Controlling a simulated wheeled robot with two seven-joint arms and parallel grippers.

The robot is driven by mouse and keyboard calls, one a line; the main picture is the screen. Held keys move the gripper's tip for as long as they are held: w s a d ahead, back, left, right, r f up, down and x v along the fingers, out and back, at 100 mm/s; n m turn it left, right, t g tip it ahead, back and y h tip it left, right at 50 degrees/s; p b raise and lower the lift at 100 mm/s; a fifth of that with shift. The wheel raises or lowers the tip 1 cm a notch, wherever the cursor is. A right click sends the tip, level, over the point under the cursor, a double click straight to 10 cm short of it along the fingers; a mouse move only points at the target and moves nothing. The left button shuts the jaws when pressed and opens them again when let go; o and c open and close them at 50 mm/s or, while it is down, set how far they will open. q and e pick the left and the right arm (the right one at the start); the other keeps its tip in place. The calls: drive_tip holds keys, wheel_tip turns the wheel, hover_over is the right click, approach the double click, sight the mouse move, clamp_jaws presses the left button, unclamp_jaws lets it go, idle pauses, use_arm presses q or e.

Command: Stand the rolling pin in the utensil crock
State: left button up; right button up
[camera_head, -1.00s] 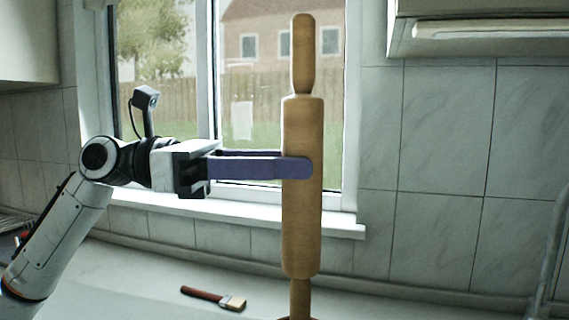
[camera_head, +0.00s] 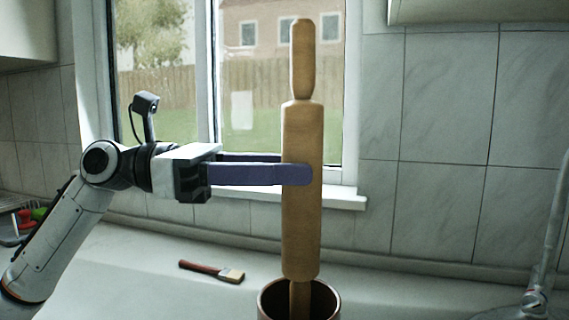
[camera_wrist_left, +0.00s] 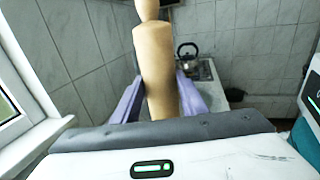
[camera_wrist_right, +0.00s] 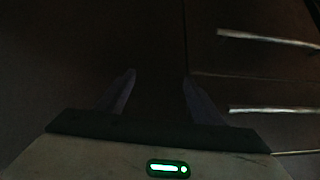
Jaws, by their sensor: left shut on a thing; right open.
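The wooden rolling pin (camera_head: 302,230) stands upright in the head view. My left gripper (camera_head: 300,174) is shut on its body, with purple fingers on either side; the left wrist view also shows the pin (camera_wrist_left: 157,70) between the fingers (camera_wrist_left: 158,98). The brown utensil crock (camera_head: 266,303) is at the bottom of the head view, partly cut off by the frame edge. The pin's lower handle is inside the crock's mouth; its lower end is hidden. My right gripper (camera_wrist_right: 157,90) is open and empty in the dark right wrist view.
A pastry brush (camera_head: 212,271) lies on the counter left of the crock. A window stands behind, with a tiled wall to its right. A kettle (camera_wrist_left: 187,52) shows in the left wrist view. Pale bar-like handles (camera_wrist_right: 270,40) show in the right wrist view.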

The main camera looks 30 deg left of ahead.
sight(285, 199)
use_arm(q)
wheel_tip(285, 199, down, 4)
drive_tip(key=b, duration=0.2)
drive_tip(key=shift+r+b, duration=0.1)
drive_tip(key=shift+b, duration=0.2)
drive_tip(key=o, duration=1.4)
drive_tip(key=shift+o, duration=0.4)
